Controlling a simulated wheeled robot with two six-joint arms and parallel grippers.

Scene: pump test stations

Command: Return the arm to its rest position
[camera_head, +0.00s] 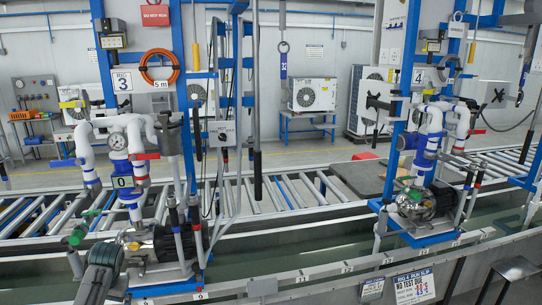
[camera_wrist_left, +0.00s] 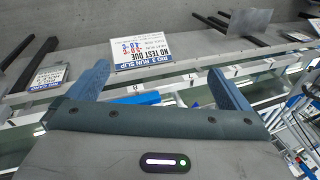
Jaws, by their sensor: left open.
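My left gripper (camera_head: 102,256) shows at the lower left of the head view, in front of the rig 3 pump (camera_head: 172,243). In the left wrist view its two blue-grey fingers stand wide apart, with nothing held between them (camera_wrist_left: 160,75). Beyond the fingers are a numbered rail (camera_wrist_left: 180,80) and a white run slip (camera_wrist_left: 140,50) reading "NO TEST DUE". In the head view I cannot make out the fingertips clearly. My right gripper does not show in either view.
The rig 3 frame (camera_head: 183,90) with pipes and valves stands close to my left gripper. The rig 4 pump (camera_head: 428,200) is at the right, with a run slip (camera_head: 413,286) below it. A roller conveyor (camera_head: 280,190) runs behind. Dark bars (camera_head: 455,278) stick out at lower right.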

